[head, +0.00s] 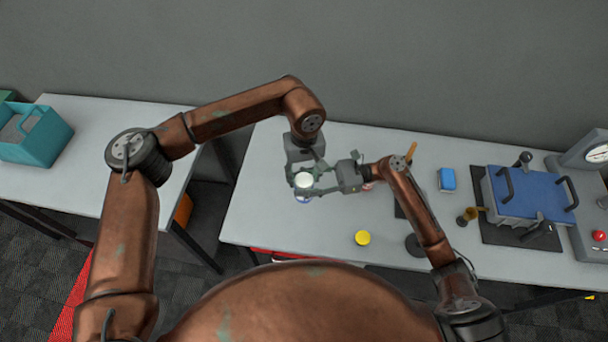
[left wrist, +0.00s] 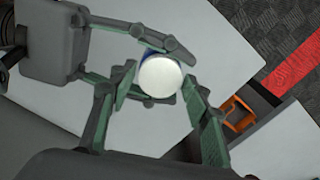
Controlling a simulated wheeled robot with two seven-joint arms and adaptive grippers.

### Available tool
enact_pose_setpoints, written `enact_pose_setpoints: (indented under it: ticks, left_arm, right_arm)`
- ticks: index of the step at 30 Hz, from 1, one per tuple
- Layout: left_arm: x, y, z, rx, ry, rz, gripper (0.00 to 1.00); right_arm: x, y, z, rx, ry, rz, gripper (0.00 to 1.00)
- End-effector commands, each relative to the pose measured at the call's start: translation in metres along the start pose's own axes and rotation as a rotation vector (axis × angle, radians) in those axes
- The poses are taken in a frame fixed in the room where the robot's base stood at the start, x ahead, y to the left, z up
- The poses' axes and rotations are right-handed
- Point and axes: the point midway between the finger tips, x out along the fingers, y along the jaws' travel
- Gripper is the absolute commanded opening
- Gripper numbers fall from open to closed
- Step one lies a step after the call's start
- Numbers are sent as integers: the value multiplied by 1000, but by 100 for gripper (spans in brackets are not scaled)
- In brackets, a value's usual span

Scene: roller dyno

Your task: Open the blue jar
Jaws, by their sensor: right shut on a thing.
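The blue jar (head: 303,199) stands on the middle table, with a round white lid (head: 303,180) on top. In the left wrist view the lid (left wrist: 160,77) hides most of the jar, and only a sliver of blue (left wrist: 143,52) shows. My right gripper (head: 312,189) comes from the right and is shut on the jar. My left gripper (left wrist: 158,84) is above the jar, its fingers open on either side of the lid. A small gap seems to show at its left finger; contact at the right finger I cannot tell.
A yellow disc (head: 362,238) lies near the front edge. A blue block (head: 446,179), a brass-coloured piece (head: 470,214) and a blue-lidded machine (head: 530,192) are to the right. A teal bin (head: 38,137) stands on the left table. A gap separates the tables.

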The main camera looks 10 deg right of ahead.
Motion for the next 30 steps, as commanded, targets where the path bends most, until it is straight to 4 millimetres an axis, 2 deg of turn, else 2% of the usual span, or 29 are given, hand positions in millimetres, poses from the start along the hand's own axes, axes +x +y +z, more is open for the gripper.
enact_pose_setpoints:
  ticks: [1,15,17,24,30]
  left_arm:
    - [0,0,0,0,0,0,39]
    - [0,0,0,-1,1,0,9]
    - [0,0,0,-15,1,0,8]
    - [-1,0,-1,-244,2,1,8]
    - [-1,0,-1,-281,1,1,8]
  right_arm:
    - [0,0,1,-1,-1,0,0]
    - [0,0,1,-1,-2,0,0]
    - [0,0,1,-1,-2,0,0]
    - [0,0,1,-1,-1,0,0]
    - [0,0,1,-1,-2,0,0]
